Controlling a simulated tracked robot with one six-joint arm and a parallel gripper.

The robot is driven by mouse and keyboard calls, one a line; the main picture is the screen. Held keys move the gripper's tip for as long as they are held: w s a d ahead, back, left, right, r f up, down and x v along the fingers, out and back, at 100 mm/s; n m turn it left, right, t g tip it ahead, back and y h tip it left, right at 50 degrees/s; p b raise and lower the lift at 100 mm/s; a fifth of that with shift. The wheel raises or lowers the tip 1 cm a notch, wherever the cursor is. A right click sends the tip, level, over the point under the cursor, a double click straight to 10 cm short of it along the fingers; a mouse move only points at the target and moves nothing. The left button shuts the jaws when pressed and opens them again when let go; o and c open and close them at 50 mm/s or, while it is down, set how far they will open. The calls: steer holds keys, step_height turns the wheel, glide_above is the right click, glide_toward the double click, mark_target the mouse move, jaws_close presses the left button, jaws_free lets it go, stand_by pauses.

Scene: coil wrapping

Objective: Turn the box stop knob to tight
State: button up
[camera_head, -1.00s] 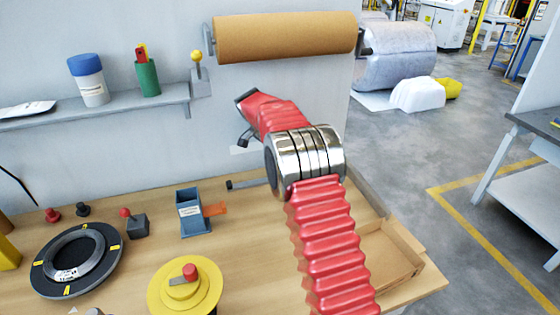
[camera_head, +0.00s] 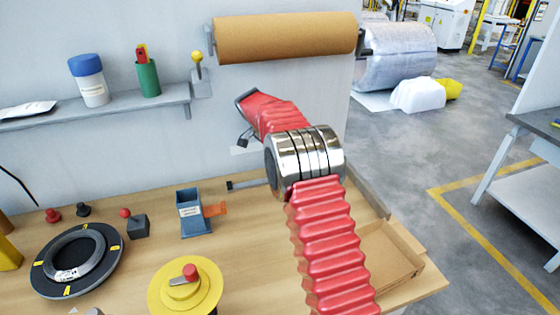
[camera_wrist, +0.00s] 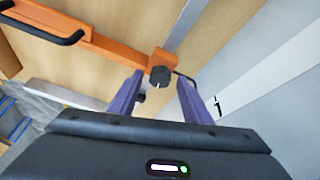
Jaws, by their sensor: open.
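A dark round knob (camera_wrist: 161,77) with a small pale mark sits at the end of an orange bar (camera_wrist: 110,48) in the wrist view. It appears to be the box stop knob. My gripper (camera_wrist: 159,75) has two purple fingers spread apart, one on each side of the knob in the picture. I see a gap between the fingers and cannot tell any contact. Any tight or loose marking is not readable. In the head view my red-sleeved arm reaches over the bench; the fingers and this knob are hidden there.
The wooden bench (camera_head: 130,270) holds a dark ring turntable (camera_head: 112,240), a blue holder (camera_head: 194,222) and a yellow disc with a red knob (camera_head: 210,290). An open cardboard box (camera_head: 395,250) lies right of my arm. A brown paper roll (camera_head: 285,38) hangs on the wall.

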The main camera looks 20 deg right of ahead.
steer(key=v, duration=0.7)
steer(key=shift+w+a+r, duration=0.1)
stand_by(0.4)
steer(key=s+a+f+n+y, duration=0.1)
steer(key=s+a+f+n, duration=0.1)
steer(key=s+f+n, duration=0.4)
steer(key=s+a+r+n+t+y, duration=0.1)
steer(key=s+r, duration=0.3)
steer(key=s, duration=0.9)
steer(key=s+a+r+n+t+y, duration=0.1)
steer(key=s+r+n, duration=0.3)
steer(key=s, duration=0.9)
steer(key=s+a+r+n+t+y, duration=0.1)
steer(key=s+a+r+n+t, duration=0.1)
steer(key=s, duration=1.1)
steer(key=shift+a+r+n, duration=0.6)
steer(key=shift+a+r, duration=0.1)
steer(key=shift+r, duration=0.5)
